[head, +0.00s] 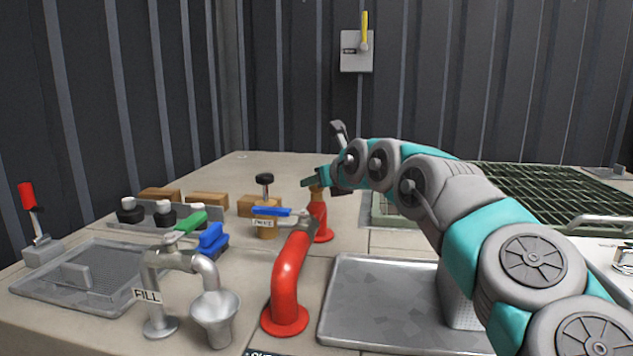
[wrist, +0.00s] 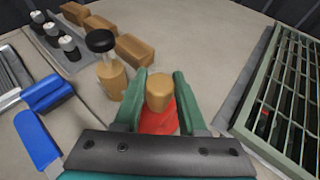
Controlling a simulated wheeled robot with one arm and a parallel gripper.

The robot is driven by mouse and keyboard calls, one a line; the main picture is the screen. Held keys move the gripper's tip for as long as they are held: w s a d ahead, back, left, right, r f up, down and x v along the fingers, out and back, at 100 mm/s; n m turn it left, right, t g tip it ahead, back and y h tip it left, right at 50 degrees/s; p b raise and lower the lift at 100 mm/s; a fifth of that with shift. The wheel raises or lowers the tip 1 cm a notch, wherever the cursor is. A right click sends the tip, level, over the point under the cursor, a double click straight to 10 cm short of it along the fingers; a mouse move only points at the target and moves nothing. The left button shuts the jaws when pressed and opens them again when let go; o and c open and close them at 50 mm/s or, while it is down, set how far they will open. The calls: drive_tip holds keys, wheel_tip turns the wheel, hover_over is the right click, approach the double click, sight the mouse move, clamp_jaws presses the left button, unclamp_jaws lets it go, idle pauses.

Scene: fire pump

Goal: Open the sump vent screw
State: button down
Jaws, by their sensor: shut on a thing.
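A brass-coloured cap (wrist: 159,92), which looks like the vent screw, tops a red pipe stub (wrist: 158,121); no label on it is readable. My gripper (wrist: 160,88) is shut on the cap, one green finger on each side. In the head view my gripper (head: 314,184) reaches the cap (head: 317,194) from the right, above the far end of the red pipe (head: 288,270). The fingers and wrist partly hide the cap there, and how far it is turned cannot be told.
A brass post with a black knob (head: 265,179) stands close left of my gripper, by a blue lever (head: 272,211). Brown blocks (head: 206,200) lie behind. A silver tap (head: 165,262) and funnel (head: 216,310) stand front left. A green grating (head: 540,185) lies right.

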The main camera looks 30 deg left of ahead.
drive_tip(key=shift+r, duration=0.15)
drive_tip(key=shift+c, duration=2.4)
unclamp_jaws()
drive_tip(key=b+v, duration=0.1)
drive_tip(key=v, duration=0.6)
drive_tip(key=shift+s+d+b, duration=0.25)
drive_tip(key=shift+b, duration=0.1)
drive_tip(key=shift+d, duration=0.1)
